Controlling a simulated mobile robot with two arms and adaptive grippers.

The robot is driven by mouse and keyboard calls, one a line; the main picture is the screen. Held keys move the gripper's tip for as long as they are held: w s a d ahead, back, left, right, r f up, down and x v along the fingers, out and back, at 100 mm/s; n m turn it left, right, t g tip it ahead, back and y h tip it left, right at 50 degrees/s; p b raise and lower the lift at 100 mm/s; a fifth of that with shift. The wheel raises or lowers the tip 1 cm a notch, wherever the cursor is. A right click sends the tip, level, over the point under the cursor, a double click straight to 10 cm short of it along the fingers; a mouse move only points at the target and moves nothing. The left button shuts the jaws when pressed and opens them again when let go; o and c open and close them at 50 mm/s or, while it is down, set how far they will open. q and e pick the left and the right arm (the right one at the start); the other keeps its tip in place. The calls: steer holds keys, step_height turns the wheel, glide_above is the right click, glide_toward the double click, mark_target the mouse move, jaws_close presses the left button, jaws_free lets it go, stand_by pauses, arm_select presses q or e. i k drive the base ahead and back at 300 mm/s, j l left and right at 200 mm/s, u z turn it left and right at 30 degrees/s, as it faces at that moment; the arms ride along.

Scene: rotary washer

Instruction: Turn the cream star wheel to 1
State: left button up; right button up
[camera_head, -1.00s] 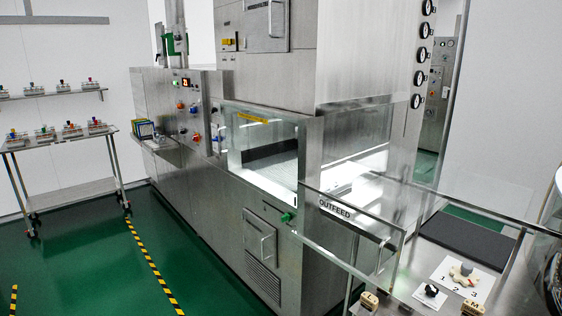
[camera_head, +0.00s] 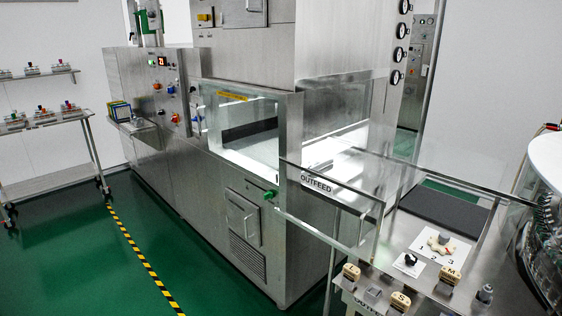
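The cream star wheel (camera_head: 439,244) sits on a white plate (camera_head: 425,252) marked 1, 2 and 3, at the lower right on the outfeed table. It has a grey hub and a red mark on its right side, towards the 3. The 1 is at the left of the plate, the 2 in the middle and the 3 at the right. Neither of my grippers shows in the head view.
A black knob (camera_head: 410,260) is left of the wheel. A glass guard (camera_head: 330,215) marked OUTFEED borders the table's left. A round glass-sided machine (camera_head: 545,215) stands at right.

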mark_target(443, 244)
steer(key=l+z, duration=0.1)
steer(key=z, duration=0.3)
steer(key=l+z, duration=0.1)
steer(key=z, duration=0.25)
steer(key=l+z, duration=0.1)
steer(key=z, duration=0.3)
